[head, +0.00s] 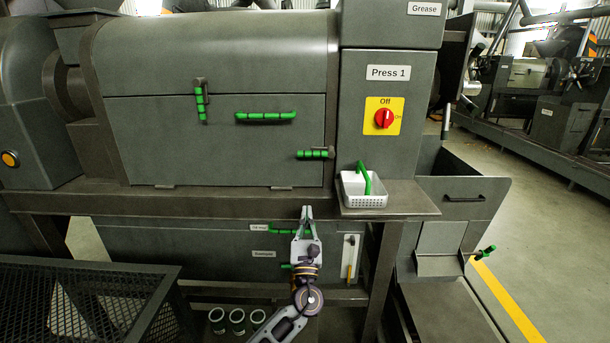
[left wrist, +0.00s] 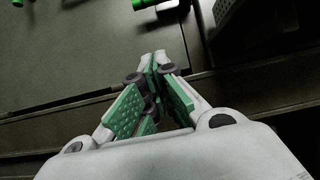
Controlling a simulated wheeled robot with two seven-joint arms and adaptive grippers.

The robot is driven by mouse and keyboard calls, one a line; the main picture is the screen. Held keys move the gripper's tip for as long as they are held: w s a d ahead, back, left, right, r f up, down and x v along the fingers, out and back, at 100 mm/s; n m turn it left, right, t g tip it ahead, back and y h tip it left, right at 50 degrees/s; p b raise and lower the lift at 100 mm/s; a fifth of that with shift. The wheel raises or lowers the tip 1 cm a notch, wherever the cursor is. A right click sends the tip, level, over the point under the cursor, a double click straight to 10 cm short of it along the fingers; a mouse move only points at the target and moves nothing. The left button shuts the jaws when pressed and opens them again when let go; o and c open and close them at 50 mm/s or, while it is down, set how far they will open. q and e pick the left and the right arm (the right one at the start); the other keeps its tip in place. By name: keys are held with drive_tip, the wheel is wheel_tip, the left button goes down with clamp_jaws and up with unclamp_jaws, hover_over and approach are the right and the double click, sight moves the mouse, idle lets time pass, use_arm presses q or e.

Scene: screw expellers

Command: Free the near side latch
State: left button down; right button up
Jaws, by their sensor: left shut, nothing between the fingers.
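The press cover (head: 215,150) is a grey panel with two green-gripped latches and a green bar handle (head: 265,116). The left latch (head: 201,102) points up and down. The right latch (head: 316,153) lies level near the panel's right edge; its green grip also shows at the top of the left wrist view (left wrist: 146,3). I cannot tell from a label which one is the near side latch. My left gripper (head: 306,211) is shut and empty, below the right latch and apart from it, in front of the frame rail. Its closed fingertips show in the left wrist view (left wrist: 154,60). My right gripper is not in view.
A white basket (head: 364,194) with a green handle sits on the ledge right of the latch. A red switch (head: 383,118) on a yellow plate is above it. A mesh crate (head: 85,300) stands at lower left. A chute (head: 455,190) is at right.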

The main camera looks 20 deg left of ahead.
sight(315, 152)
use_arm(q)
drive_tip(key=shift+s+r+t, duration=0.15)
drive_tip(key=shift+r+t, duration=0.15)
drive_tip(key=shift+r, duration=0.45)
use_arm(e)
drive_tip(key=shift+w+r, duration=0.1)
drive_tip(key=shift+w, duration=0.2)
use_arm(q)
drive_tip(key=x, duration=0.4)
drive_tip(key=s+r+x, duration=0.1)
drive_tip(key=x, duration=0.3)
drive_tip(key=r+x, duration=0.1)
drive_tip(key=x, duration=0.3)
drive_tip(key=shift+r+p, duration=0.35)
drive_tip(key=shift+r, duration=0.05)
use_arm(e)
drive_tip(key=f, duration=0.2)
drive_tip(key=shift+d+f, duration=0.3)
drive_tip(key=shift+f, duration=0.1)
use_arm(q)
drive_tip(key=shift+m, duration=0.3)
